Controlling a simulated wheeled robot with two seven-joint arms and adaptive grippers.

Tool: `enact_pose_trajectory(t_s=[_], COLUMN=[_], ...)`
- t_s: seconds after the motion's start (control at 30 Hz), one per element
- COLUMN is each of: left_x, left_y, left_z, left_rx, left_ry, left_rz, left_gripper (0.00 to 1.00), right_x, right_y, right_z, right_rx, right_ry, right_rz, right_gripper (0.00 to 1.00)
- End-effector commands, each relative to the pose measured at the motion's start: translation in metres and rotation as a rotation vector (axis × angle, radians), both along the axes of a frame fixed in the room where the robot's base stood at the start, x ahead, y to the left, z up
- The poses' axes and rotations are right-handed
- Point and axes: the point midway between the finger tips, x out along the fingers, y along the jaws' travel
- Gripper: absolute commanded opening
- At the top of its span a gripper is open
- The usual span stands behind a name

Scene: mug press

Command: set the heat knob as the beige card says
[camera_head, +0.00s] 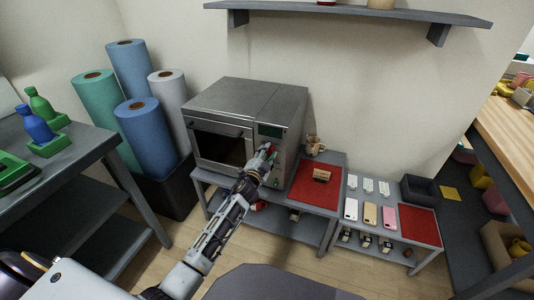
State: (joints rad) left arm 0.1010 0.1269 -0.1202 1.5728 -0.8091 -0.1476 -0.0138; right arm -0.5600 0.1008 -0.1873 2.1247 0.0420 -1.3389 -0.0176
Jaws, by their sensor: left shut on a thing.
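The grey mug press (235,105) is a box-like machine with a dark window and a control panel at its right front. My left gripper (269,156) is at that panel, shut on the heat knob, which its fingers and arm mostly hide. The knob's setting cannot be read. A small beige card (322,174) stands on the red mat (314,190) to the right of the press; its marks are too small to read. My right gripper is not in view.
A tan mug (314,144) stands behind the red mat. A low table (424,254) at the right holds white, beige and pink flat items and a second red mat (418,224). Rolls (145,128) stand left of the press. A shelf (350,14) hangs above.

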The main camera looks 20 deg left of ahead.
Motion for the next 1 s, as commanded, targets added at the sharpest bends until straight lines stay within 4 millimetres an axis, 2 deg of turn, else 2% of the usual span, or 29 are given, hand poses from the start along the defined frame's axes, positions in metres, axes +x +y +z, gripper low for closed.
enact_pose_trajectory(t_s=[0.33,0.87,0.9,1.0], left_x=[0.000,0.000,0.000,0.000], left_y=[0.001,0.001,0.001,0.000], left_z=[-0.001,-0.002,-0.002,-0.001], left_rx=[0.175,0.202,0.202,0.201], left_ry=[0.003,0.003,0.003,0.003], left_rz=[0.001,0.001,0.001,0.001], left_gripper=[0.07,0.07,0.36,0.49], right_x=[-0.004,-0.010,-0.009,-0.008], right_y=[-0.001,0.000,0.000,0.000], right_z=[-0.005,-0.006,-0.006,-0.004], right_rx=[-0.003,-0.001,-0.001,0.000], right_ry=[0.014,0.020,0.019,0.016], right_rz=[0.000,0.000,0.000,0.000], right_gripper=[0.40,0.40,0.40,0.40])
